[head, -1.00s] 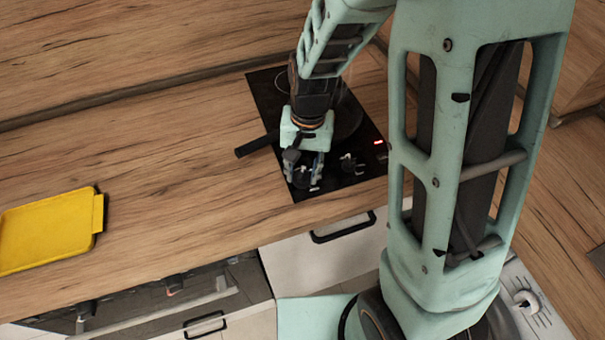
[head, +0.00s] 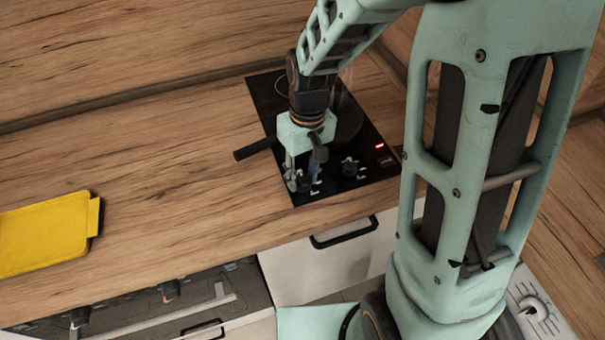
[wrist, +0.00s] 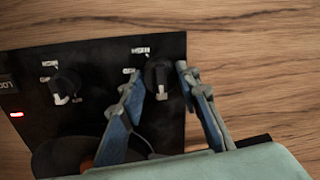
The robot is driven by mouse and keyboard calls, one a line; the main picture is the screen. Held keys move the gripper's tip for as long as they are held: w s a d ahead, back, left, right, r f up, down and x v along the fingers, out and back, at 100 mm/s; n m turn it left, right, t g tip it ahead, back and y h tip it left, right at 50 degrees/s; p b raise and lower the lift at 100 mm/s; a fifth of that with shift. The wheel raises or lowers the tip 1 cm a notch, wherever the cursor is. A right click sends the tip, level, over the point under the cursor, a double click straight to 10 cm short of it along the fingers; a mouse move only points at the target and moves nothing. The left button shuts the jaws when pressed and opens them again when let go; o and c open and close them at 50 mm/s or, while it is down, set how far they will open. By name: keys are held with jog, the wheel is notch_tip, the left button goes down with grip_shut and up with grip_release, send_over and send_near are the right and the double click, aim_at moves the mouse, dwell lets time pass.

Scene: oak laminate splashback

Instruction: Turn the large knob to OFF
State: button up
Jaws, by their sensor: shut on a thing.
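A black cooktop (head: 270,100) is set in the wooden counter, with two dark knobs at its near end. My gripper (head: 304,181) reaches down to the left knob in the head view. In the wrist view this knob (wrist: 158,72) sits between the fingertips of my gripper (wrist: 156,76), which is shut on it. Its white pointer mark faces toward the bottom of that picture. Small white labels (wrist: 140,50) lie beside it, too small to read. The other knob (head: 350,168) stands free; it also shows in the wrist view (wrist: 66,86). I cannot tell which knob is larger.
A dark pan (head: 347,118) stands on the cooktop behind my gripper, its handle (head: 255,148) sticking out left. A red-lit display (head: 380,146) is at the right edge. A yellow tray (head: 45,235) lies far left; the counter between is clear.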

aim_at(305, 178)
dwell(0.4)
jog(key=o, duration=1.2)
jog(key=shift+c, duration=0.2)
jog(key=shift+r, duration=0.1)
notch_tip(305, 178, up, 12)
jog(key=shift+w+d, duration=0.15)
jog(key=shift+d, duration=0.15)
